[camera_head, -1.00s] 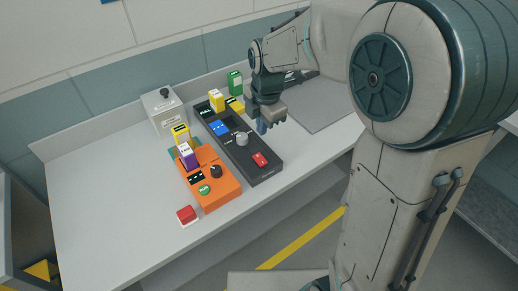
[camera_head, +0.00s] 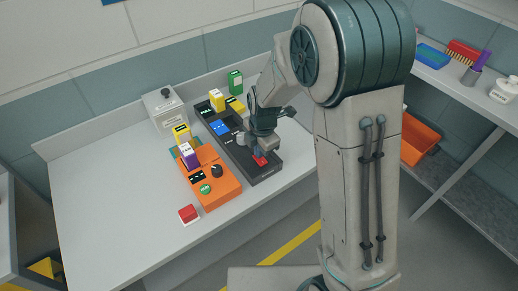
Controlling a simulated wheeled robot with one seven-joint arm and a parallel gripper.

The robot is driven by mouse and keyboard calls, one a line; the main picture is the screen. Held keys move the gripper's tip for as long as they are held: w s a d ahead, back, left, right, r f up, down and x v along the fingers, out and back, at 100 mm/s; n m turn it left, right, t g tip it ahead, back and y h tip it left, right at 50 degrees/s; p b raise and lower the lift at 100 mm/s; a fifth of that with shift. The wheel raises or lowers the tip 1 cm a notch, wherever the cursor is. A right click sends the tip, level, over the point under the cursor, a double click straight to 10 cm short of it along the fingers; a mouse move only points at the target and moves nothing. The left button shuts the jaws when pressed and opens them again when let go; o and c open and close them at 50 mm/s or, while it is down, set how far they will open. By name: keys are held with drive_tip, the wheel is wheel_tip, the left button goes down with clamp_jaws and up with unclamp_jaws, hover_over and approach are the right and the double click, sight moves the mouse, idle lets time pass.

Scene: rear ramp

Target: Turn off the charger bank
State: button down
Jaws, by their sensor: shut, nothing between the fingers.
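A long black unit (camera_head: 222,140) lies on the bench with a yellow block in its far end, a blue panel and a grey knob. Its red switch (camera_head: 260,161) is at the near end, partly hidden by my gripper. My gripper (camera_head: 262,152) is shut and points down over the switch; I cannot tell whether it touches it. An orange unit (camera_head: 222,190) lies to its left, with a black knob (camera_head: 217,171), a green button (camera_head: 205,188), and purple and yellow blocks at its far end. I cannot tell for certain which unit is the charger bank.
A grey box (camera_head: 165,110) with a black knob on top stands at the back. A green block (camera_head: 235,82) stands behind the black unit. A red block (camera_head: 188,214) lies near the front edge. The bench's left side is clear. A side shelf (camera_head: 450,80) holds other items.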

drive_tip(key=shift+f+g, duration=0.25)
drive_tip(key=shift+g, duration=0.05)
drive_tip(key=shift+s, duration=0.15)
drive_tip(key=shift+s+d+r, duration=0.1)
drive_tip(key=shift+s+d, duration=0.35)
drive_tip(key=shift+s, duration=0.05)
drive_tip(key=shift+r, duration=0.1)
drive_tip(key=shift+r, duration=0.2)
wheel_tip(320, 180, up, 13)
drive_tip(key=s, duration=0.1)
drive_tip(key=shift+s+d+r+p, duration=0.15)
drive_tip(key=shift+d+r+p, duration=0.05)
drive_tip(key=shift+d+p, duration=0.25)
